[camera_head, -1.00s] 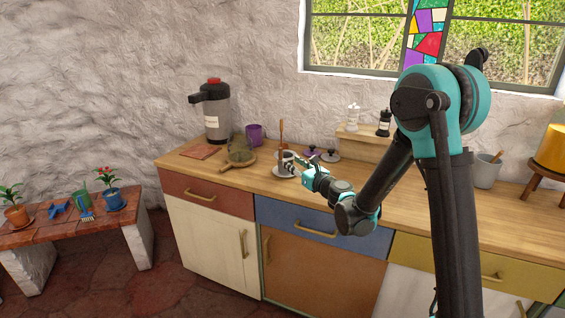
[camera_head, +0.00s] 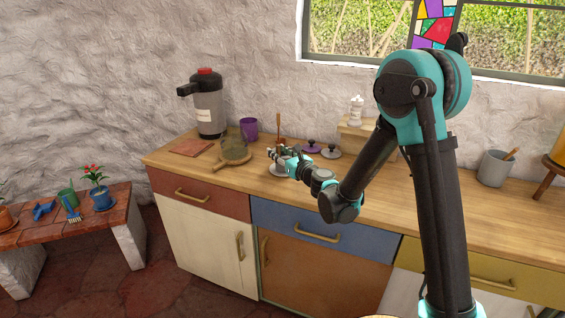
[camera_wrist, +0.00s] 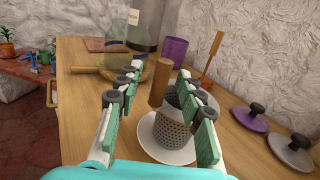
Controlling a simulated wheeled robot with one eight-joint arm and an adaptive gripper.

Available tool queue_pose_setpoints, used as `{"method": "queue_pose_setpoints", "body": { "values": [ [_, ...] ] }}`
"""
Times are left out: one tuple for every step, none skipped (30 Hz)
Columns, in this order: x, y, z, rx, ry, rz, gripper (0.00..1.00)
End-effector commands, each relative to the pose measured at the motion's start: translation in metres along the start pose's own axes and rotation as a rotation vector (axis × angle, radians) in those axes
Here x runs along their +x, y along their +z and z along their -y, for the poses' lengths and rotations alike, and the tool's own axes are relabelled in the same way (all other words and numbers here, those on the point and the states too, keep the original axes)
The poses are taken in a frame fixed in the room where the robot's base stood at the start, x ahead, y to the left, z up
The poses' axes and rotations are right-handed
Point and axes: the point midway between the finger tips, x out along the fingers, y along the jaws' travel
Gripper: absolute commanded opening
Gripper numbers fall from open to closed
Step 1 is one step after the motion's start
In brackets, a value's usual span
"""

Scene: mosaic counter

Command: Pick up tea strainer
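The tea strainer (camera_wrist: 173,128) is a dark perforated basket with an upright wooden handle (camera_wrist: 160,83). It stands on a white saucer (camera_wrist: 147,146) in the wrist view. My gripper (camera_wrist: 160,88) is open, with one green-padded finger on each side of the handle. The handle shows between the fingertips, and I cannot tell whether either finger touches it. The right finger hides part of the basket. In the head view my gripper (camera_head: 279,156) is above the saucer (camera_head: 276,172), and the strainer is mostly hidden.
A round wooden board (camera_head: 227,162) with a see-through vessel, a purple cup (camera_head: 249,128) and a dispenser (camera_head: 207,112) stand behind to the left. An upright wooden utensil (camera_wrist: 213,60) is close behind. Two knobbed lids (camera_wrist: 249,118) lie to the right. The counter front (camera_wrist: 88,135) is clear.

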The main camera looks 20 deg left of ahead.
Motion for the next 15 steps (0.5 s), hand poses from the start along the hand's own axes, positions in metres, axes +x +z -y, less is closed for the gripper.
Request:
{"method": "queue_pose_setpoints", "body": {
  "values": [
    [0.0,0.0,0.0001,0.0,0.0,0.0,0.38],
    [0.0,0.0,0.0,0.0,0.0,0.0,0.34],
    [0.0001,0.0,0.0001,0.0,0.0,0.0,0.29],
    [0.0001,0.0,0.0001,0.0,0.0,0.0,0.25],
    [0.0001,0.0,0.0001,0.0,0.0,0.0,0.21],
    [0.0,0.0,0.0001,0.0,0.0,0.0,0.17],
    [0.0,0.0,0.0001,0.0,0.0,0.0,0.13],
    [0.0,0.0,0.0001,0.0,0.0,0.0,0.09],
    [0.0,0.0,0.0001,0.0,0.0,0.0,0.04],
    [0.0,0.0,0.0001,0.0,0.0,0.0,0.0],
    [0.0,0.0,0.0001,0.0,0.0,0.0,0.0],
    [0.0,0.0,0.0002,0.0,0.0,0.0,0.0],
    [0.0,0.0,0.0002,0.0,0.0,0.0,0.0],
    [0.0,0.0,0.0002,0.0,0.0,0.0,0.0],
    [0.0,0.0,0.0002,0.0,0.0,0.0,0.0]
  ]
}}
